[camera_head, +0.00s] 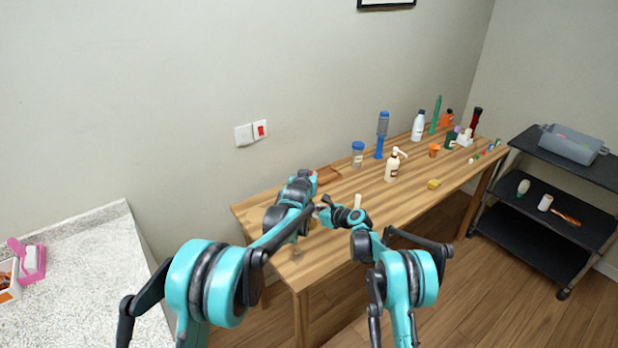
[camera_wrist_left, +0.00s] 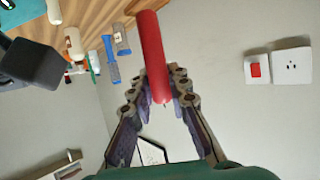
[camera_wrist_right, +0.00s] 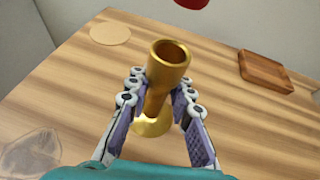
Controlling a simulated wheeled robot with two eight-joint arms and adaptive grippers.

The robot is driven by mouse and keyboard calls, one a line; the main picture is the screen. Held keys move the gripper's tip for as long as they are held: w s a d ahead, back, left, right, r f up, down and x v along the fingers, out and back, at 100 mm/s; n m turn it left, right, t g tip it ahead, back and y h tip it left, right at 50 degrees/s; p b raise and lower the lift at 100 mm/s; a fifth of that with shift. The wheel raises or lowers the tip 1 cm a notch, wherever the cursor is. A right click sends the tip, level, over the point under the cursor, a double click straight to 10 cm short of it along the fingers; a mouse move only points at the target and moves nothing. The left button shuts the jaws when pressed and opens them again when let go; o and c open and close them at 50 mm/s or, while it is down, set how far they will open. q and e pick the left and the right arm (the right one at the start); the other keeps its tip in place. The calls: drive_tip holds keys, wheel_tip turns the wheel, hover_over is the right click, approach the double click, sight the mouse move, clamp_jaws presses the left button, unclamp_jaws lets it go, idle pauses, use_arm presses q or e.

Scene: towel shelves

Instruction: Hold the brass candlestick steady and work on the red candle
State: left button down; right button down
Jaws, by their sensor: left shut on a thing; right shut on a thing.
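The brass candlestick (camera_wrist_right: 171,54) stands between the fingers of my right gripper (camera_wrist_right: 160,92), which is shut on its stem. Its open socket is empty, and its round base is at the table top; I cannot tell if it touches. My left gripper (camera_wrist_left: 160,95) is shut on the red candle (camera_wrist_left: 152,45). One end of the red candle also shows at the top edge of the right wrist view (camera_wrist_right: 190,2), apart from the candlestick and beyond its socket. In the head view, my arms mostly hide both things at the table's near left end.
The wooden table (camera_head: 405,205) also bears a brown tray (camera_wrist_right: 265,70) and a round pale coaster (camera_wrist_right: 110,33). A white pump bottle (camera_head: 391,170), a blue-lidded jar (camera_head: 357,156) and several other bottles stand farther right. A black cart (camera_head: 540,218) is at the right.

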use_arm(q)
drive_tip(key=shift+r, duration=1.95)
use_arm(e)
drive_tip(key=c, duration=1.3)
unclamp_jaws()
drive_tip(key=shift+o, duration=0.2)
